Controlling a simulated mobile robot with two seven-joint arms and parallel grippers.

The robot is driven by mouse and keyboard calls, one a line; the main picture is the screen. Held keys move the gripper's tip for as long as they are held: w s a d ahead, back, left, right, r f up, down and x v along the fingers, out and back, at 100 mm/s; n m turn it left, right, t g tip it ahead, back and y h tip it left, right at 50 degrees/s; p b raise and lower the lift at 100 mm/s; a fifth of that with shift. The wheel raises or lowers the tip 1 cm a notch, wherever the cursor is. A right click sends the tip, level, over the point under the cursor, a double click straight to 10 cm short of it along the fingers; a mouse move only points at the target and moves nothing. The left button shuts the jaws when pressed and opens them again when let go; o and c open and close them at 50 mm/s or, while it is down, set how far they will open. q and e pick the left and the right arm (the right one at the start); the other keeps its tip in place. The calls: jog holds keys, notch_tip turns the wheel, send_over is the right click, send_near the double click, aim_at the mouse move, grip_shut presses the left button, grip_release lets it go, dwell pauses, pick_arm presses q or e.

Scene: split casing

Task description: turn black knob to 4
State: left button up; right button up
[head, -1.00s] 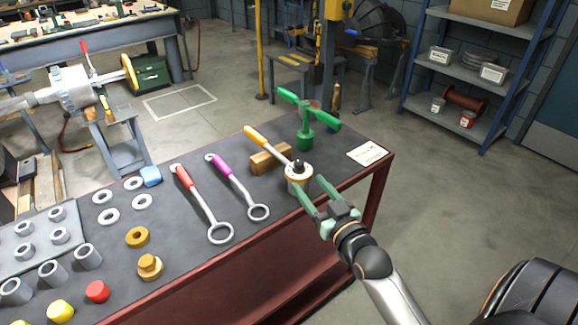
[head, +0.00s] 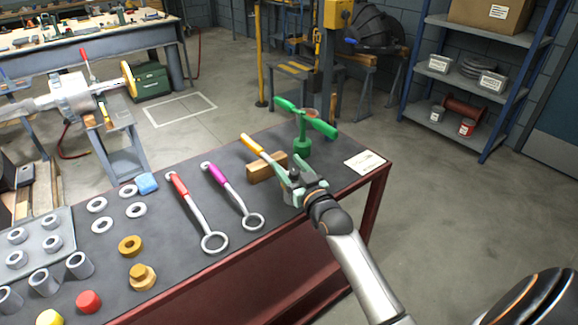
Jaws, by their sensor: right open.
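The black knob (head: 293,176) sits on a short round mount near the right end of the dark bench top. It is now largely hidden by my right gripper (head: 289,168), whose green fingers reach over the mount from the front right. The fingers are open, one on each side of the knob area; I cannot tell whether they touch it. No dial marks or numbers can be read. My left gripper is not in view.
A green valve-like stand (head: 303,147) rises just behind the mount. A white card (head: 365,162) lies at the right bench corner. Red (head: 176,182) and purple (head: 215,173) handled ring wrenches lie to the left. Rings and caps fill the bench's left part.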

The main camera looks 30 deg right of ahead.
grip_shut()
dwell(0.4)
